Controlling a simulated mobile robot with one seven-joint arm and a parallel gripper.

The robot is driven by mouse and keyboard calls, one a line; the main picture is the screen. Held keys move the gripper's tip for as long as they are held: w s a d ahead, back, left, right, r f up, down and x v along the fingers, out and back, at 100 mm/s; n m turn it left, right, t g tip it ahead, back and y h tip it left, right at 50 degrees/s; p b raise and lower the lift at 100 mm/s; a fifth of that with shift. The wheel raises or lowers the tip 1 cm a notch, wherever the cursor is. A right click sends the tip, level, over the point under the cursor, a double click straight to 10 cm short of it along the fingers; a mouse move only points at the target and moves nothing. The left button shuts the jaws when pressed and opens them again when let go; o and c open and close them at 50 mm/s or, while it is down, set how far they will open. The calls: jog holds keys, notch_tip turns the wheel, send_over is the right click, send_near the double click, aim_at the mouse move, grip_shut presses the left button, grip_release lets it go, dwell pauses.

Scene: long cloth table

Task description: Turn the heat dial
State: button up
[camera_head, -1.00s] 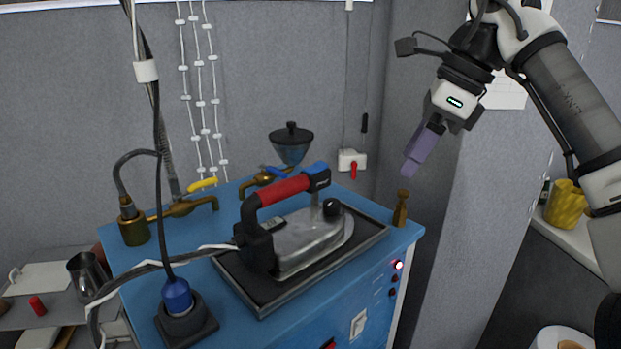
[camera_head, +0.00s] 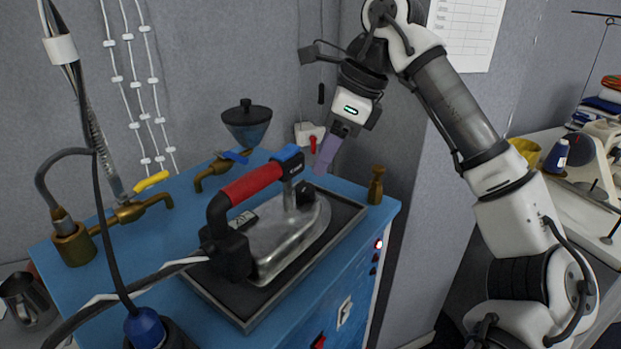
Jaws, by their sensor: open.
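A steam iron (camera_head: 290,237) with a red handle (camera_head: 252,188) rests on a dark tray (camera_head: 338,223) on top of the blue cabinet. A small black knob (camera_head: 306,194) sits at the iron's right end, under the blue handle end; I cannot tell for certain that it is the heat dial. My gripper (camera_head: 324,170) has purple fingers pointing down. It is open and empty, above and behind the knob in the picture, with no visible contact. The gap between its fingers is not clear from this angle.
A brass fitting (camera_head: 376,185) stands at the cabinet's right corner. A funnel cup (camera_head: 247,124) and brass valves (camera_head: 140,209) stand behind the iron. A black cable (camera_head: 132,285) runs across the left front. A grey wall (camera_head: 215,60) closes off the back.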

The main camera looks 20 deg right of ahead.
aim_at(307, 187)
jog(key=p+x, duration=0.1)
jog(key=x, duration=0.5)
jog(key=shift+f, duration=0.25)
jog(key=c, duration=1)
